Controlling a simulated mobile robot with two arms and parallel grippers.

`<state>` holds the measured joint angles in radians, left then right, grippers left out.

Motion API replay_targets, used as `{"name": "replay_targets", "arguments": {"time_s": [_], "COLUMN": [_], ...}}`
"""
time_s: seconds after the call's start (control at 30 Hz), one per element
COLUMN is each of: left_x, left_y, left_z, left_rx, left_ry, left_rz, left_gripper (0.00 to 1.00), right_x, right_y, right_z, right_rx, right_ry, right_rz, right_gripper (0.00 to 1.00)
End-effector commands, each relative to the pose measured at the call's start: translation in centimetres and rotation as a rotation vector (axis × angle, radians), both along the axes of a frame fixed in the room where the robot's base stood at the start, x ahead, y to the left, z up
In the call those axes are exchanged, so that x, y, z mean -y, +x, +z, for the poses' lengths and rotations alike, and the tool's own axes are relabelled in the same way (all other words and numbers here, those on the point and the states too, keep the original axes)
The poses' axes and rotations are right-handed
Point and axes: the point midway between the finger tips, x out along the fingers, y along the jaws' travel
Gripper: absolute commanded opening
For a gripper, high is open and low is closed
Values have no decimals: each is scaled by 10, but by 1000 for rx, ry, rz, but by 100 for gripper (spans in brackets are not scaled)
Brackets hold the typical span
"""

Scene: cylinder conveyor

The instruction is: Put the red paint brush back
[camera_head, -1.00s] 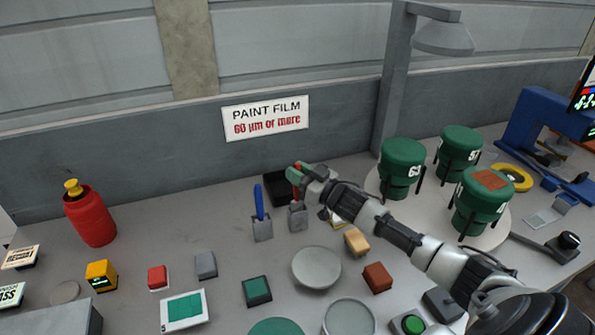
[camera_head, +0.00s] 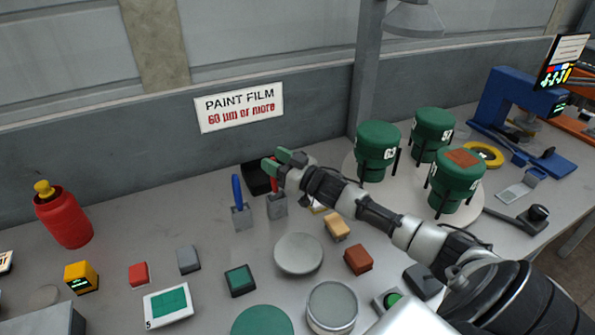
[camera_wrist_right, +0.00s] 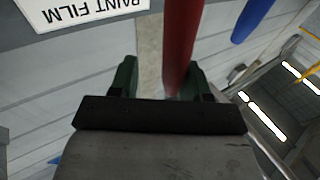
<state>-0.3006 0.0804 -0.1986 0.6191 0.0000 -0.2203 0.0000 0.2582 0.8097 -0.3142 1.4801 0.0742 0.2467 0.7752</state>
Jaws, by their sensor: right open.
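The red paint brush (camera_head: 275,186) stands in a grey holder (camera_head: 277,206), its upper part hidden by my right gripper. My right gripper (camera_head: 278,163), with green fingertips, is open at the top of the red handle. In the right wrist view, the red handle (camera_wrist_right: 182,40) runs between the two green fingers (camera_wrist_right: 160,78), close to the right one in the picture. I cannot tell whether it touches that finger. My left gripper is not in view.
A blue brush (camera_head: 238,189) stands in its own grey holder (camera_head: 242,218) just left. A black box (camera_head: 256,178) sits behind. Green canisters (camera_head: 377,150) stand on a round plate to the right. Dishes and blocks fill the front.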

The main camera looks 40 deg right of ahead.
Motion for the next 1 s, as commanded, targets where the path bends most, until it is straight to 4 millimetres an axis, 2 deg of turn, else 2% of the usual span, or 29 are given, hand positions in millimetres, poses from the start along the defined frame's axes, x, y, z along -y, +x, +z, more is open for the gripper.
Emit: {"name": "replay_targets", "arguments": {"time_s": [0.3,0.5,0.7,1.0], "left_x": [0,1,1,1], "left_y": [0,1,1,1], "left_z": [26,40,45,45], "left_rx": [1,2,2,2], "left_ry": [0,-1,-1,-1], "left_rz": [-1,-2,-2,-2], "left_gripper": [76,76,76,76], "right_x": [18,29,34,35], "right_y": [-58,-90,-105,-107], "right_z": [-8,-13,-16,-17], "right_rx": [-9,-7,-4,-2], "right_ry": [0,0,1,0], "right_rz": [0,0,0,1], "right_gripper": [47,47,47,47]}}
